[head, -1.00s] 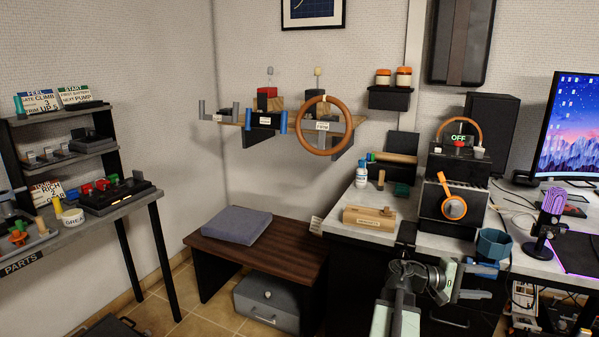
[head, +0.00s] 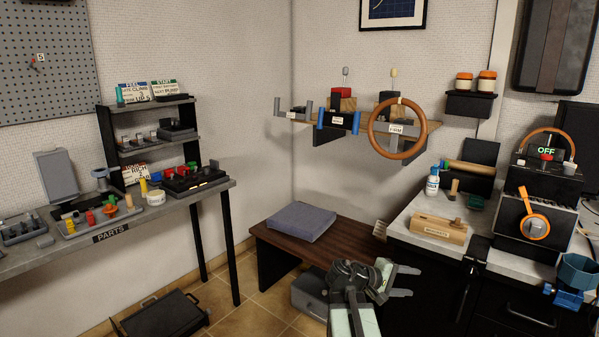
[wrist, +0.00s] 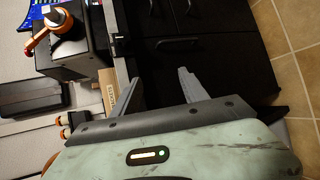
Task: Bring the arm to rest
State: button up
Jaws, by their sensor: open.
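My gripper (head: 405,281) is at the lower middle of the head view, in front of the black cabinet below the grey counter. Its two fingers point to the right in that view. In the wrist view my gripper (wrist: 156,90) shows two grey fingers spread apart with nothing between them. Beyond them are the dark cabinet drawers (wrist: 190,62). My arm's links are folded close behind the gripper in the head view.
The grey counter (head: 405,235) holds a wooden box (head: 438,229) and a black unit with an orange handle (head: 535,215). A dark bench (head: 345,238) with a blue-grey cushion (head: 300,222) stands left. A parts table (head: 75,255) is further left; a black case (head: 165,318) lies on the floor.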

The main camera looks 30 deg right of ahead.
jog(key=w+a+f+n+t+y, duration=0.1)
jog(key=w+a+f+y, duration=0.2)
jog(key=a, duration=0.6)
jog(key=w+a+f+t+y, duration=0.1)
jog(key=w+a+f, duration=0.3)
jog(key=a, duration=0.4)
jog(key=w+a+f+n+t+y, duration=0.1)
jog(key=w+a+f+t+y, duration=0.2)
jog(key=a, duration=0.6)
jog(key=s+a+f+m+g+y, duration=0.1)
jog(key=a+f+y, duration=0.2)
jog(key=a, duration=0.7)
jog(key=s+a+f+m+g+y, duration=0.1)
jog(key=a+f+y, duration=0.15)
jog(key=a, duration=0.75)
notch_tip(320, 180, up, 32)
jog(key=y+p, duration=0.1)
jog(key=p, duration=3.1)
jog(key=shift+a+g, duration=0.3)
jog(key=shift+s+r, duration=0.1)
